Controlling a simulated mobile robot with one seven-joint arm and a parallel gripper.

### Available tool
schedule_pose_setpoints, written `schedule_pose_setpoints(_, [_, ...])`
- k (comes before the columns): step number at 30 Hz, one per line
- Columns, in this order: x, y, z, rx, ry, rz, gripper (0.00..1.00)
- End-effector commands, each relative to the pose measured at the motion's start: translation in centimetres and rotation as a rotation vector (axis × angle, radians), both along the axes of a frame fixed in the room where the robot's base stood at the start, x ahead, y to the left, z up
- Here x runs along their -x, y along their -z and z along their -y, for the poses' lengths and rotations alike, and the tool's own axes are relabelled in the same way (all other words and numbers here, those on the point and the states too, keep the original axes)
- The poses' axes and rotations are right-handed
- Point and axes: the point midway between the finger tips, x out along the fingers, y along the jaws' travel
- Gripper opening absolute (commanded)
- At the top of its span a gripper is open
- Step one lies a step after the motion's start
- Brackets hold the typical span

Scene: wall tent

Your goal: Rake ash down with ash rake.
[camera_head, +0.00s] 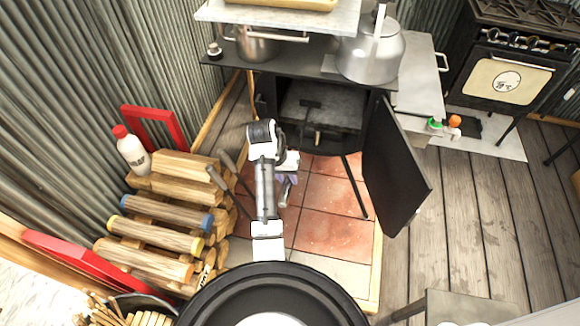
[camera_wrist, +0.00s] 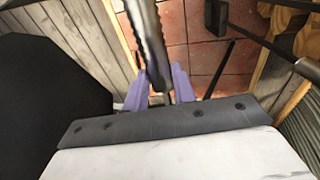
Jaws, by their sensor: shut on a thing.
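The black stove (camera_head: 345,83) stands at the back with its door (camera_head: 395,165) swung open to the right. A dark T-shaped rake head (camera_head: 311,103) shows inside the firebox, on a grey ashy surface (camera_head: 335,112). My gripper (camera_head: 286,187) is in front of and below the opening, over the red tiles. In the wrist view its purple fingers (camera_wrist: 158,90) are shut on a grey rod, which looks like the handle of the ash rake (camera_wrist: 148,40). My arm hides part of the handle, so its join with the head is not clear.
A log stack (camera_head: 165,215), a white bottle (camera_head: 131,151) and leaning tools (camera_head: 222,178) stand left of my arm. A kettle (camera_head: 372,55) and pot (camera_head: 257,44) sit on the stove. The tiled hearth (camera_head: 325,215) is mostly clear; a second stove (camera_head: 505,80) stands right.

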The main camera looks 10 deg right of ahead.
Motion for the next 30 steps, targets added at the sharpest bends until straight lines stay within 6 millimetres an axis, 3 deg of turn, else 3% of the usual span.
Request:
schedule_pose_setpoints(5, [2.0,-0.4,-0.8,0.002,0.0,0.001,0.0])
schedule_pose_setpoints(11, [2.1,-0.7,-0.5,0.001,0.002,0.003,0.0])
schedule_pose_setpoints(24, [3.7,-4.5,3.2,0.001,0.002,0.003,0.0])
schedule_pose_setpoints(30, [3.9,-4.4,3.8,0.0,0.001,0.004,0.0])
